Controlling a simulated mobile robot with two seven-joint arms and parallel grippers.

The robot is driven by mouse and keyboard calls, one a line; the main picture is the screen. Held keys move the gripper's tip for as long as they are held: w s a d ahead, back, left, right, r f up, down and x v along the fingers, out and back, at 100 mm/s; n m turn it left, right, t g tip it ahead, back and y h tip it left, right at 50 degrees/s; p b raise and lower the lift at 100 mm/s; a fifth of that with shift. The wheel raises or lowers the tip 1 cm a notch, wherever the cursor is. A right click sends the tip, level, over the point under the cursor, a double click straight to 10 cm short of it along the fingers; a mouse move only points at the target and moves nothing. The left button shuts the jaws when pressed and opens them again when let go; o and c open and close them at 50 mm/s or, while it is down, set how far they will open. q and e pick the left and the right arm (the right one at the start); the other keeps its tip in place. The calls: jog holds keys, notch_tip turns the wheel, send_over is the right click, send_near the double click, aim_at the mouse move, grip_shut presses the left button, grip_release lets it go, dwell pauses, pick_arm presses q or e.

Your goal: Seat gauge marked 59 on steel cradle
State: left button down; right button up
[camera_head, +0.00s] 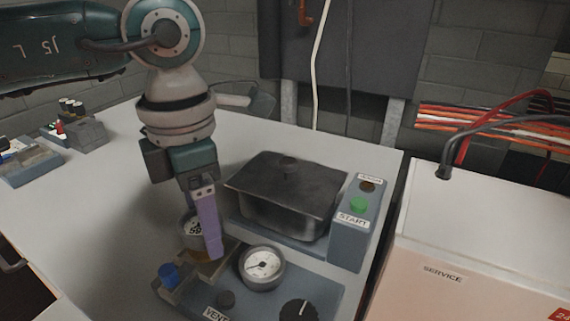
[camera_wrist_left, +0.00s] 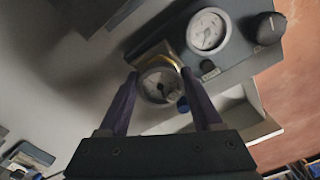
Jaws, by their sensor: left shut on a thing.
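My left gripper (camera_head: 203,235) is shut on a small round gauge (camera_head: 190,232), pointing down over the front panel. The gauge's label is partly hidden by the purple finger and looks like 59. In the left wrist view, the gauge (camera_wrist_left: 160,87) sits between the two purple fingers (camera_wrist_left: 156,85), its dial facing the camera. A metal bracket (camera_head: 224,262) with a brass-coloured part lies just below the held gauge; it may be the cradle. The wrist view shows a brass-coloured curve (camera_wrist_left: 158,61) beside the gauge. I cannot tell whether they touch. My right gripper is not in view.
A fixed dial gauge (camera_head: 262,266), a black knob (camera_head: 298,311) and a blue cap (camera_head: 168,273) are close by on the panel. A dark lidded box (camera_head: 287,195) and the green START button (camera_head: 358,205) stand behind.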

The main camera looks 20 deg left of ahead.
pick_arm(q)
jog(key=shift+f+b, duration=0.45)
jog(key=shift+f, duration=0.1)
grip_release()
jog(key=shift+r, duration=0.15)
notch_tip(320, 180, up, 10)
jog(key=shift+f, duration=0.1)
dwell(0.4)
dwell(0.4)
